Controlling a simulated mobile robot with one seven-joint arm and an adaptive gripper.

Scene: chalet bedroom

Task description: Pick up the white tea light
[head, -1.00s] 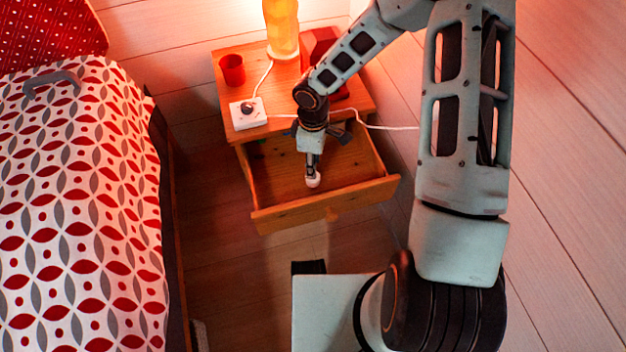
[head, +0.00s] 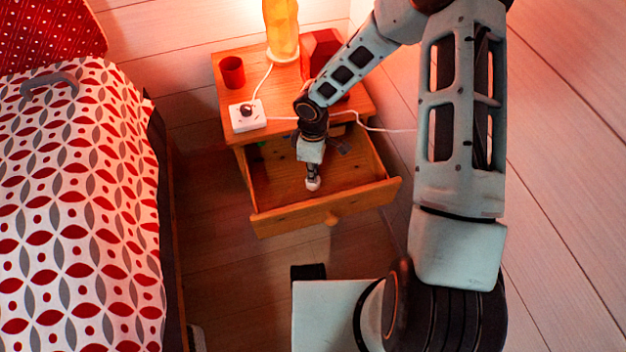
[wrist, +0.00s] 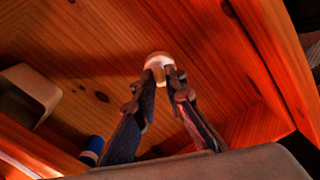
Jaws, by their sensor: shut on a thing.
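The white tea light (head: 313,184) is at the tips of my gripper (head: 313,175), inside or just above the open drawer (head: 275,188) of the wooden nightstand. In the wrist view the tea light (wrist: 158,62) sits between the two fingertips of my gripper (wrist: 161,76), which are closed on it. The fingers hide part of it. I cannot tell whether it touches the drawer floor.
A red cup (head: 232,72), a white socket box (head: 247,115) with a cable and a yellow lamp (head: 281,28) stand on the nightstand top (head: 231,50). A blue-and-white cylinder (wrist: 92,148) shows in the wrist view. The bed (head: 80,210) is at left.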

